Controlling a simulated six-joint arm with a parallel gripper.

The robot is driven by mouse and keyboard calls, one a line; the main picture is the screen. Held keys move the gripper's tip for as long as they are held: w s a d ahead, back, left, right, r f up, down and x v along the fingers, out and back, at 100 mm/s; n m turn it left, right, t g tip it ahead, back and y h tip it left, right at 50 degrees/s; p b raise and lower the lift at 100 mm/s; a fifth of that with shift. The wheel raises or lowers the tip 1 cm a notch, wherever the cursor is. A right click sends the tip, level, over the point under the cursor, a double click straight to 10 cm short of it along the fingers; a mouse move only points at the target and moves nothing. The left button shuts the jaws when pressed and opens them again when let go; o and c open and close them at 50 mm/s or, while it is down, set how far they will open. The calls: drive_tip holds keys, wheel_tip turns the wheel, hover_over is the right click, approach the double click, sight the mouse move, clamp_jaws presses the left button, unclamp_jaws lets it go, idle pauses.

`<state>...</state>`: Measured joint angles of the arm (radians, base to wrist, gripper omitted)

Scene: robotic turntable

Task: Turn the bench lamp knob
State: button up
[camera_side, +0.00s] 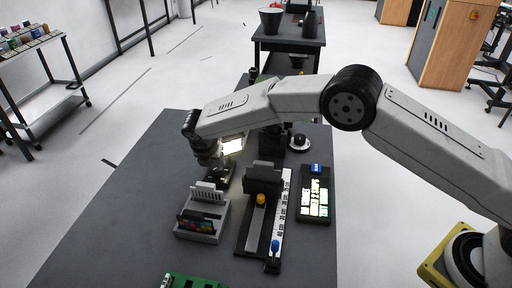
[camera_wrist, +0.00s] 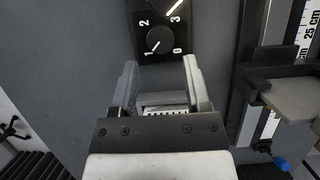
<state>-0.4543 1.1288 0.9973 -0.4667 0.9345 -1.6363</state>
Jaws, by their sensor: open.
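The knob (camera_wrist: 160,40) is round and black on a dark square plate, with the digits 0, 1, 2 and 3 around it. Its white pointer line points to the lower left, toward the 1. My gripper (camera_wrist: 160,62) is open and empty. Its fingertips are left and right of the plate's near edge, with the knob just beyond them in the wrist view. In the side view my gripper (camera_side: 212,168) points down over the bench, and the dark plate (camera_side: 219,177) is partly hidden below it. A bright glowing panel (camera_side: 232,146) shows beside my wrist.
A grey holder with upright cards (camera_side: 202,212) stands close in front of the gripper. Right of it are a dark rail fixture with a ruler (camera_side: 279,222) and a lit display box (camera_side: 315,200). A green circuit board (camera_side: 185,281) lies at the front. The bench's left side (camera_side: 125,225) is clear.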

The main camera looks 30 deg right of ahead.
drive_tip(key=shift+v, duration=1.55)
drive_tip(key=s+d+r+m+g+y, duration=0.1)
drive_tip(key=s+d+r+m, duration=0.2)
drive_tip(key=s+d+m, duration=0.35)
drive_tip(key=s+d+r+m+y, duration=0.1)
drive_tip(key=s+d+r+m, duration=0.2)
drive_tip(key=s+d+m, duration=0.75)
drive_tip(key=s+m, duration=0.3)
drive_tip(key=s, duration=0.1)
drive_tip(key=s+d+m+y, duration=0.1)
drive_tip(key=s+d+m, duration=0.4)
drive_tip(key=s+m, duration=0.2)
drive_tip(key=shift+s+d+f, duration=0.3)
drive_tip(key=shift+s, duration=0.85)
